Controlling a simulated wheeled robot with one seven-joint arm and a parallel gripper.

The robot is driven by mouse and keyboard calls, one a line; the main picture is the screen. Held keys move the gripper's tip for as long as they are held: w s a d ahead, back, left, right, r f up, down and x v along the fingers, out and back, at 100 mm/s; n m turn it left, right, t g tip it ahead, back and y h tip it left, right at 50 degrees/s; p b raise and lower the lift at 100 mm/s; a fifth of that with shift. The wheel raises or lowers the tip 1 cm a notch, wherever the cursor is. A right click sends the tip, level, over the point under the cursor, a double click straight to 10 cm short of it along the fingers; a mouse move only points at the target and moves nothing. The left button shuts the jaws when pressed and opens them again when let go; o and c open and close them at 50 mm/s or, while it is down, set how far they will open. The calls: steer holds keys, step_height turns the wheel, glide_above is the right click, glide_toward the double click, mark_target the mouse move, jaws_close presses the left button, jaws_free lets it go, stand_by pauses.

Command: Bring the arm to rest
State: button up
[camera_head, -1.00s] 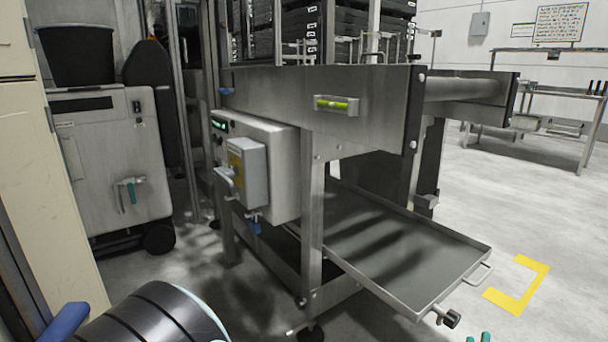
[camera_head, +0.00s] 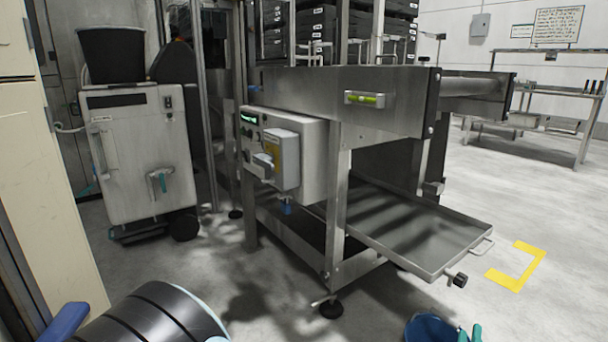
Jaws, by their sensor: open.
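Part of my own arm shows at the bottom left as a dark ribbed cylinder (camera_head: 150,318) with a pale rim and a blue piece beside it. My gripper is not in view, so I cannot see its jaws or whether anything is near them. The tunnel washer's steel frame (camera_head: 340,200) stands in the middle, with a grey control box (camera_head: 283,158) on its side. A shallow steel tray (camera_head: 425,235) sticks out low toward the right.
A blue bucket (camera_head: 430,328) with a teal item stands at the bottom edge. A white wheeled unit (camera_head: 130,140) with a black bin (camera_head: 112,55) on top is at the left. A cream panel (camera_head: 45,190) is close at far left.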

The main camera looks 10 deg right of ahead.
steer(key=w+a+r+n+y, duration=0.3)
steer(key=w+a+n+y, duration=0.55)
steer(key=a+n, duration=0.25)
steer(key=w+a+r+n+y, duration=0.2)
steer(key=w+a+n+y, duration=0.5)
steer(key=a+n+y, duration=0.3)
steer(key=s+a+r+n+g+y, duration=0.1)
steer(key=s+a+r+n+g, duration=0.15)
steer(key=a+n+g, duration=0.65)
steer(key=s+a+r+n+g+y, duration=0.1)
steer(key=a+r+n+g, duration=0.3)
steer(key=a+n, duration=0.8)
steer(key=s+a+r+n+g+h, duration=0.15)
steer(key=a+r+n+h, duration=0.35)
steer(key=n, duration=0.7)
steer(key=s+a+r+n+h, duration=0.35)
steer(key=r+n, duration=0.35)
steer(key=n, duration=0.5)
step_height(320, 180, up, 32)
steer(key=d+p, duration=0.1)
steer(key=p, duration=3.1)
steer(key=shift+w+f, duration=0.15)
steer(key=shift+w, duration=0.25)
